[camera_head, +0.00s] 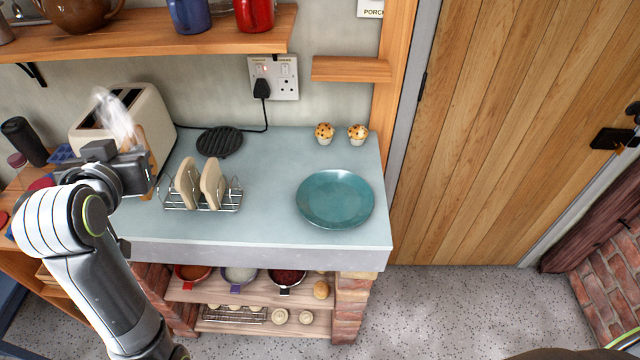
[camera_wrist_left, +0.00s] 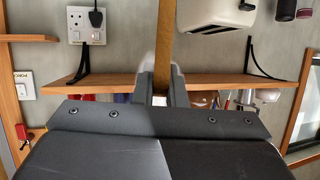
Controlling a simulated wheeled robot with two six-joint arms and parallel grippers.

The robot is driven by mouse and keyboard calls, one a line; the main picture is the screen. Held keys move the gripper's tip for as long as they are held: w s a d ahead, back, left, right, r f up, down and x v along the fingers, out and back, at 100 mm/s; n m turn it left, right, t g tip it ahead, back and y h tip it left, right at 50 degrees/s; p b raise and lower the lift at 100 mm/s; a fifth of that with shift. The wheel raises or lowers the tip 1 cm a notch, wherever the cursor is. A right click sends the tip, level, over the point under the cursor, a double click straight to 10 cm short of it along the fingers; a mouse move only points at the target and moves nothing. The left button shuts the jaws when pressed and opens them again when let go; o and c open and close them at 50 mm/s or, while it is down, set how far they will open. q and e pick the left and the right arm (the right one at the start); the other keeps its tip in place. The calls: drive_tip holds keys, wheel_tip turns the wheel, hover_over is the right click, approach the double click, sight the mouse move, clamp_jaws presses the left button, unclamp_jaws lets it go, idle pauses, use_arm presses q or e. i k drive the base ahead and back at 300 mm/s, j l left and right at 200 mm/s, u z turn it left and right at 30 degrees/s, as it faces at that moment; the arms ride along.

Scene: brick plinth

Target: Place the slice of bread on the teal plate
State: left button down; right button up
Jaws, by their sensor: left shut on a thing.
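The teal plate (camera_head: 335,198) lies empty on the right part of the pale worktop. My left gripper (camera_head: 128,130) is in front of the toaster, at the left of the head view, well away from the plate. It is shut on a slice of bread (camera_wrist_left: 163,50), whose brown crust shows edge-on between the fingers in the left wrist view. In the head view the held slice is mostly hidden by the gripper. Two other slices stand upright in a wire toast rack (camera_head: 230,207) just right of the gripper. My right gripper is not in view.
A cream toaster (camera_head: 150,108) stands at the back left. A black round trivet (camera_head: 219,141) and two muffins (camera_head: 325,133) are at the back. A shelf (camera_head: 200,35) with mugs overhangs the worktop's rear. The worktop between rack and plate is clear.

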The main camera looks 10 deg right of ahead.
sight(334, 209)
drive_tip(key=l+z, duration=0.1)
drive_tip(key=l, duration=0.55)
drive_tip(key=i+l+z, duration=0.1)
drive_tip(key=l, duration=0.55)
drive_tip(key=l+z, duration=0.1)
drive_tip(key=l, duration=0.5)
